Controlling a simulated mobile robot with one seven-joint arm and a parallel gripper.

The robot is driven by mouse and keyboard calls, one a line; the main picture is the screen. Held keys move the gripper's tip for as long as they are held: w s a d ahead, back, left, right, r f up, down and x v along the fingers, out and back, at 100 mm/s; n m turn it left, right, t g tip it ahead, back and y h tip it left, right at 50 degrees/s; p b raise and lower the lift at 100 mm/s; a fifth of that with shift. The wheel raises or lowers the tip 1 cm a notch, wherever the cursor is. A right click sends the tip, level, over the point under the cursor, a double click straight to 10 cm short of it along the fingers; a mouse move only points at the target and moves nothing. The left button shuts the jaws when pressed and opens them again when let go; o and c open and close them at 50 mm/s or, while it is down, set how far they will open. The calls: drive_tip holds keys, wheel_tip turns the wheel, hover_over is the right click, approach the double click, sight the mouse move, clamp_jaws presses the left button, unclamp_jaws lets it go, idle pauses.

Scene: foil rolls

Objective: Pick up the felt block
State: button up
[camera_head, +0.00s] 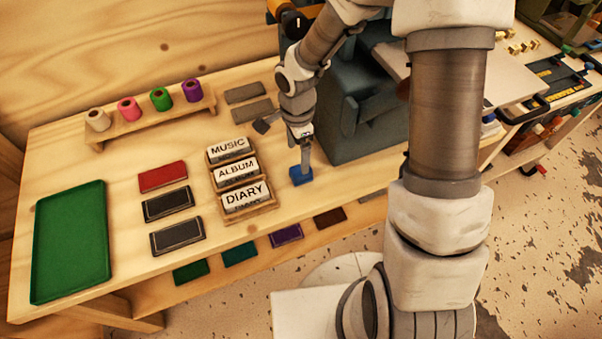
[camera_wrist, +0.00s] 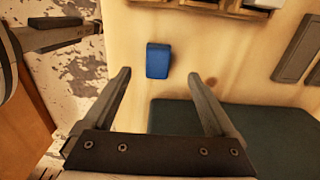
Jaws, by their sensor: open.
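A small blue block (camera_head: 301,176), which I take to be the felt block, lies on the wooden table near its front edge, right of the label rack. In the wrist view the blue block (camera_wrist: 158,60) lies ahead of the gap between my fingertips, with bare wood around it. My gripper (camera_wrist: 160,76) is open and empty, its two grey fingers spread apart. In the head view my gripper (camera_head: 305,163) points down just above or behind the block; I cannot tell the exact gap.
A rack labelled MUSIC, ALBUM and DIARY (camera_head: 274,205) stands left of the block. A dark teal machine (camera_head: 345,110) stands close on the right. Red and black slabs, a green tray (camera_head: 70,286) and a rack of coloured rolls lie farther left. Two grey slabs (camera_head: 245,93) lie behind.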

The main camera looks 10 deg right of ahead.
drive_tip(key=f, duration=0.5)
drive_tip(key=f+b, duration=0.1)
drive_tip(key=f, duration=0.1)
drive_tip(key=shift+s+d+f, duration=0.1)
drive_tip(key=shift+d+f, duration=0.25)
clamp_jaws()
drive_tip(key=shift+r, duration=0.1)
wheel_tip(320, 180, up, 10)
drive_tip(key=shift+p, duration=0.9)
